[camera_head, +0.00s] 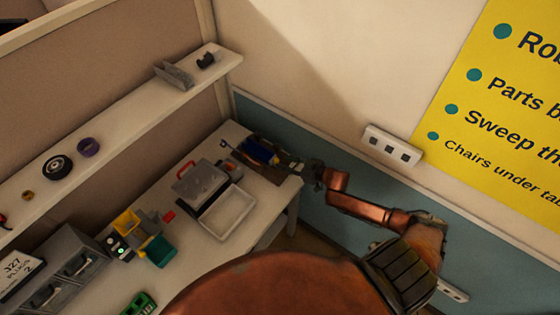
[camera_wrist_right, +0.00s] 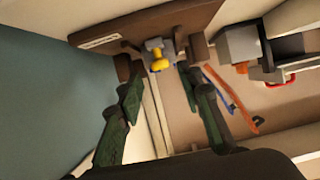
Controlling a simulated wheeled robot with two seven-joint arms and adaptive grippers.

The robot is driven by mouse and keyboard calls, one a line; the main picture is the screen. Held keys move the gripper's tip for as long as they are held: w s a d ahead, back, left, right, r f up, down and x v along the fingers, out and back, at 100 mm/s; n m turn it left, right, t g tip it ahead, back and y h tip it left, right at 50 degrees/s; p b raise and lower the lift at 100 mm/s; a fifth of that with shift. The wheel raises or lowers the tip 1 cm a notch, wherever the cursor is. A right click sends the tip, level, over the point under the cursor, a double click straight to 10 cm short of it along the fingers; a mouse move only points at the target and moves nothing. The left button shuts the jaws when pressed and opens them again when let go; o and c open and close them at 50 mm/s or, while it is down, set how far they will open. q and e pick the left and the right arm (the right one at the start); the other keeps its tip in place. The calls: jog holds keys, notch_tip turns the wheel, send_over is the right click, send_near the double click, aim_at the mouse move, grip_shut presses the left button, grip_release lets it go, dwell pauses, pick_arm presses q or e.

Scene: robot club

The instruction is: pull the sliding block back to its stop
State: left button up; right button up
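In the right wrist view the sliding block (camera_wrist_right: 153,46) is grey with a yellow knob (camera_wrist_right: 159,63). It sits near a brown board (camera_wrist_right: 110,33), at the far end of a pale rail (camera_wrist_right: 157,118). My right gripper (camera_wrist_right: 160,88) is open; its two green-dark fingers stand wide apart, with the rail and block seen between them. Nothing is held. In the head view my right gripper (camera_head: 308,176) is at the right end of the bench, beside a dark board carrying blue parts (camera_head: 260,151); the block is too small to make out there. My left gripper is not in view.
A grey toolbox (camera_head: 203,184) with a red handle and a pale tray (camera_head: 228,212) stand left of the gripper. Orange (camera_wrist_right: 232,98) and blue (camera_wrist_right: 215,86) strips lie right of the fingers. A teal wall (camera_head: 325,205) is close behind the bench.

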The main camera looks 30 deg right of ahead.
aim_at(278, 160)
jog(key=shift+x, duration=1.8)
jog(key=shift+s, duration=0.1)
jog(key=shift+c, duration=0.7)
grip_shut()
